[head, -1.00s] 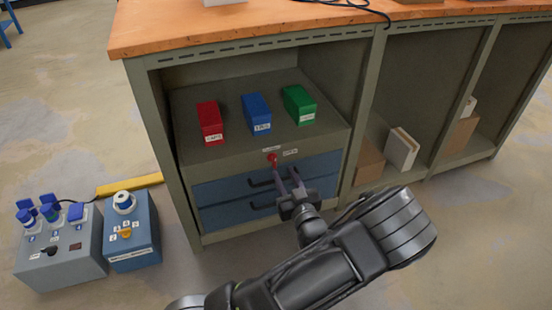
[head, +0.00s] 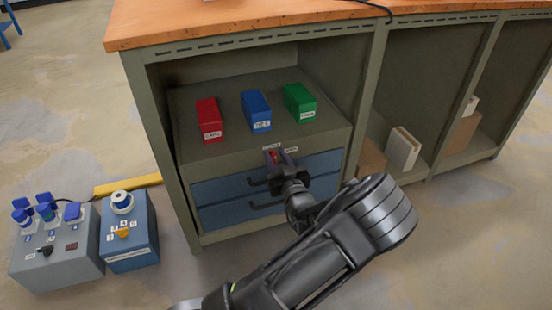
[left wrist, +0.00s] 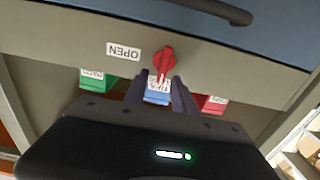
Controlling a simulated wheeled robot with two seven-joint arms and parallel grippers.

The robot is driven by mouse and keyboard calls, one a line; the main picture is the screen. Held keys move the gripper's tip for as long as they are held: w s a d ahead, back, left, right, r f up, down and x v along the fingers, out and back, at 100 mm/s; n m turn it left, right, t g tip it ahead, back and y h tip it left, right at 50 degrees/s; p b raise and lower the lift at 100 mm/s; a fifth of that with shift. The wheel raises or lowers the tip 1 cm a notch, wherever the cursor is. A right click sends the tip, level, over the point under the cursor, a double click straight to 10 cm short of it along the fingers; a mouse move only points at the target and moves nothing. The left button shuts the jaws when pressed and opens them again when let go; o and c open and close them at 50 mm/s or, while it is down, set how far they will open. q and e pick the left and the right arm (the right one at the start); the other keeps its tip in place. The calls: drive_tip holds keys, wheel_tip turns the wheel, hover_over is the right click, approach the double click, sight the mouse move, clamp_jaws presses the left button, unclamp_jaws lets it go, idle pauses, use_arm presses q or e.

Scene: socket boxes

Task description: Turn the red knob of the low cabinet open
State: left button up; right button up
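The low cabinet (head: 230,152) has a red knob (head: 275,156) on its front panel above two blue drawers (head: 225,190). In the left wrist view, which is upside down, the red knob (left wrist: 166,58) shows close up, its pointer end towards my fingers, beside a white OPEN label (left wrist: 123,51). My left gripper (head: 280,157) is at the knob with its fingers apart, one to each side of it. In the wrist view the left gripper (left wrist: 160,80) shows gaps between fingers and knob, so it looks open. My right gripper is not in view.
Red (head: 209,119), blue (head: 256,111) and green (head: 299,102) boxes stand on the shelf above the knob. Drawer handles (head: 266,204) stick out below it. A grey switch box (head: 60,250) and a blue box (head: 132,240) stand on the floor at left.

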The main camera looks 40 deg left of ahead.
use_arm(q)
drive_tip(key=shift+c, duration=0.4)
clamp_jaws()
drive_tip(key=shift+r+m+p, duration=0.1)
drive_tip(key=shift+m+p, duration=0.25)
drive_tip(key=shift+m, duration=0.05)
drive_tip(key=m, duration=0.1)
drive_tip(key=m+p, duration=0.2)
drive_tip(key=shift+w+d, duration=0.25)
drive_tip(key=shift+w, duration=0.1)
drive_tip(key=m, duration=0.2)
drive_tip(key=m+p, duration=0.1)
drive_tip(key=m, duration=0.1)
drive_tip(key=shift+w+d+f, duration=0.2)
drive_tip(key=shift+w+f, duration=0.05)
drive_tip(key=shift+f, duration=0.05)
drive_tip(key=m, duration=0.3)
drive_tip(key=m+p, duration=0.1)
drive_tip(key=shift+w+d+f+m, duration=0.2)
drive_tip(key=shift+w+f+m, duration=0.1)
drive_tip(key=shift+f, duration=0.1)
drive_tip(key=m, duration=0.2)
drive_tip(key=f+m, duration=0.1)
drive_tip(key=m, duration=0.2)
drive_tip(key=shift+d+f+m, duration=0.1)
drive_tip(key=shift+f+m, duration=0.05)
drive_tip(key=shift+m, duration=0.15)
